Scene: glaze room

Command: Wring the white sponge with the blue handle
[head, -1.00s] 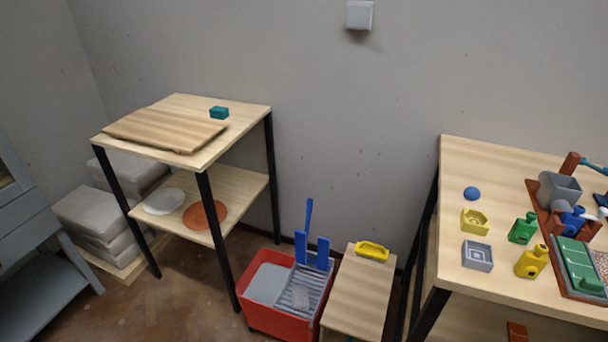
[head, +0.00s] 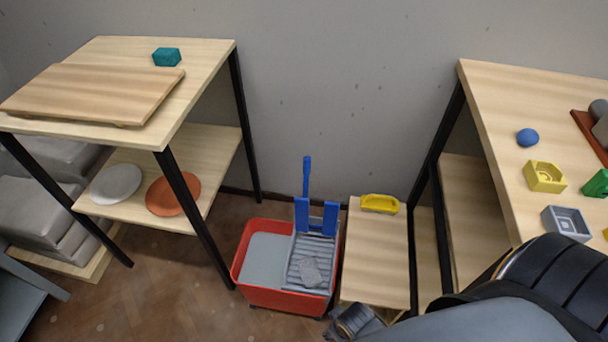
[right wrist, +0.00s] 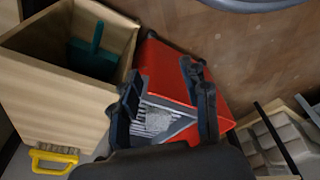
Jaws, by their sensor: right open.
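A pale grey-white sponge (head: 311,271) lies on the ribbed grey wringer (head: 319,250) at the right side of a red bucket (head: 287,299). My left gripper is out of view.
The wooden stool (head: 375,260) beside the bucket bears a yellow-handled brush (head: 380,203). A shelf table (head: 215,62) stands left, a worktable (head: 490,110) with small moulds right. Brown floor (head: 205,300) is free left of the bucket. A teal tool (right wrist: 95,55) shows inside the stool.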

